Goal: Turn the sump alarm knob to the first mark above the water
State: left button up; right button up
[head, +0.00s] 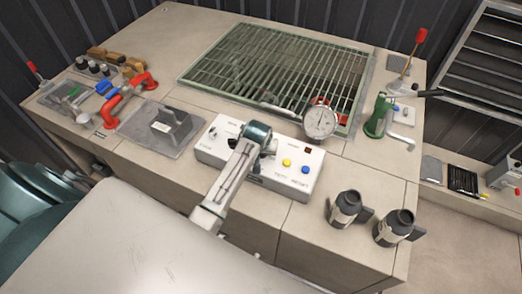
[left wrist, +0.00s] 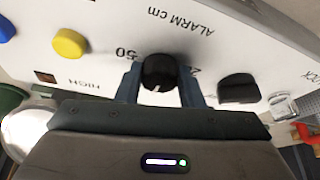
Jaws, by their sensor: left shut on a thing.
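The black alarm knob (left wrist: 160,70) sits on the white control panel (left wrist: 110,18), under the lettering "ALARM cm". A "50" and a partly covered number starting with 2 are printed around it. A white pointer line on the knob faces the bottom of the left wrist view. My left gripper (left wrist: 160,88) is shut on the knob, one finger on each side. In the head view my left gripper (head: 262,138) covers the knob on the panel (head: 314,178). The sump lies under a green-framed grating (head: 280,65); I cannot read its water level. My right gripper is not in view.
A second black knob (left wrist: 238,88), a yellow button (left wrist: 69,43) and a blue button (left wrist: 6,28) flank the alarm knob. A round gauge (head: 320,121) stands behind the panel. Two dark canisters (head: 345,208) (head: 394,227) stand front right.

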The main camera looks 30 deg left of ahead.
pick_arm(q)
jog(key=n, duration=0.2)
jog(key=n+y, duration=0.1)
jog(key=n, duration=0.1)
jog(key=shift+w+d+g, duration=0.15)
jog(key=shift+g, duration=0.25)
jog(key=shift+n+g+y, duration=0.3)
jog(key=shift+n+y, duration=0.3)
jog(key=shift+n, duration=0.6)
jog(key=o, duration=1)
jog(key=shift+d+r, duration=0.1)
jog(key=b+v, duration=0.3)
jog(key=v, duration=0.7)
jog(key=shift+r, duration=0.3)
